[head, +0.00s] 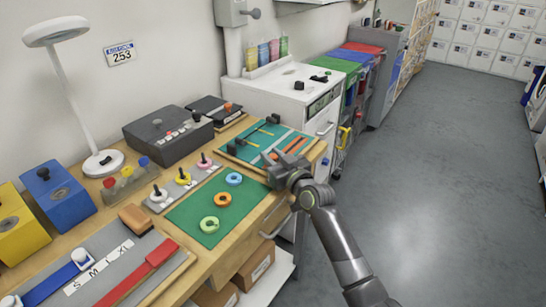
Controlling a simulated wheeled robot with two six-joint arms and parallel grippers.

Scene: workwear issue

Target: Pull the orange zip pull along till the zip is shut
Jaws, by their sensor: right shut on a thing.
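A teal board (240,152) lies on the far right end of the workbench, with orange strips (296,146) on its right part. My right gripper (268,159) reaches in from the lower right. Its fingertips are at the near right part of the board, beside the orange strips. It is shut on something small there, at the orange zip. The orange zip pull itself is hidden by the fingers or too small to make out, and I cannot tell how far along the zip it sits. My left gripper is not in view.
A green mat (187,219) with coloured rings lies left of my right arm. Behind it stand knobbed pegs (183,178) and a dark grey box (165,137). A white cabinet (270,92) stands beyond the board. The grey floor (440,180) to the right is clear.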

